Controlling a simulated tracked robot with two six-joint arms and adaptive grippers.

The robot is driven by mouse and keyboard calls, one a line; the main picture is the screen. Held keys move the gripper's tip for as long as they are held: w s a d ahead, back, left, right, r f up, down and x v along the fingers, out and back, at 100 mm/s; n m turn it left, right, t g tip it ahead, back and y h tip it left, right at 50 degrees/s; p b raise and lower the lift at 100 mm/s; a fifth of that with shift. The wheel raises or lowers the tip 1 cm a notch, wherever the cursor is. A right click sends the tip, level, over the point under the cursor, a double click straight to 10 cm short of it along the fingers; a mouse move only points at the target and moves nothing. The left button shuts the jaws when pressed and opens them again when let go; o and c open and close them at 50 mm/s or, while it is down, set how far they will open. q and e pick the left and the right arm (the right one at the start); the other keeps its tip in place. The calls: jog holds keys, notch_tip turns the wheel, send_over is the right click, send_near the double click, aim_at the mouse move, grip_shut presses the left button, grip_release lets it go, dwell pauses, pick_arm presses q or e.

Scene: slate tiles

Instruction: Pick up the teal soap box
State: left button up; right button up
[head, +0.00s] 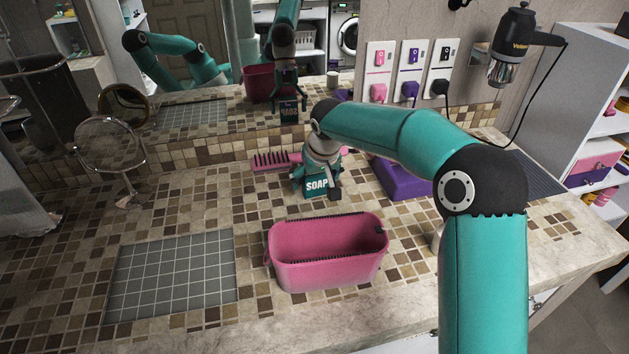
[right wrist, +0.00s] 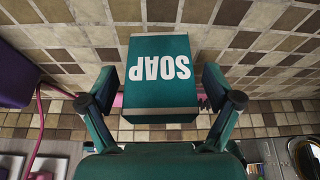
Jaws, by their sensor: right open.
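The teal soap box (head: 317,185), with white SOAP lettering, stands on the tiled counter in the head view, behind the pink bin. My right gripper (head: 319,190) is at the box, partly covering its top and sides. In the right wrist view the soap box (right wrist: 160,75) sits upside down in the picture between the two open fingers of my right gripper (right wrist: 160,88). A narrow gap shows on each side of the box. My left gripper is not seen directly in the head view.
A pink bin (head: 325,274) stands in front of the box. A pink comb (head: 271,161) lies behind it to the left, and a purple case (head: 402,183) lies to the right. A round mirror (head: 110,148) stands at left. Grey slate tiles (head: 172,277) lie front left.

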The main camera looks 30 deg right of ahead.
jog(key=c, duration=1.2)
jog(key=shift+c, duration=0.5)
jog(key=shift+r, duration=0.15)
